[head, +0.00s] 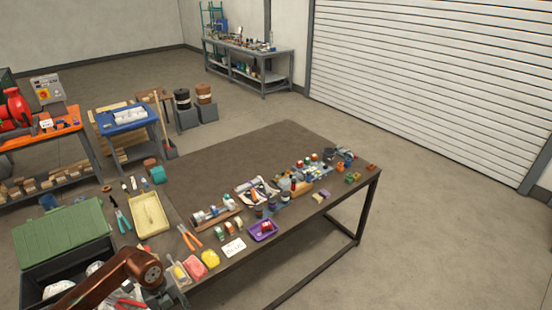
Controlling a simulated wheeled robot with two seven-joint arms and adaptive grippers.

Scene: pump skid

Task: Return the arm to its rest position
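A copper-brown arm link of mine shows at the bottom left of the head view, coming in from the left. It ends in a round dark joint, with a dark grey part just below and right of it, near the table's near left corner. No fingertips of my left gripper show; they are hidden or below the picture edge. My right arm and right gripper are not in view.
A brown table (225,155) holds tools, jars, a purple tray (263,230) and a cream tray (149,214). A dark bin with a green lid (62,238) stands beside my arm. An orange bench (62,129) is behind. Floor at right is clear.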

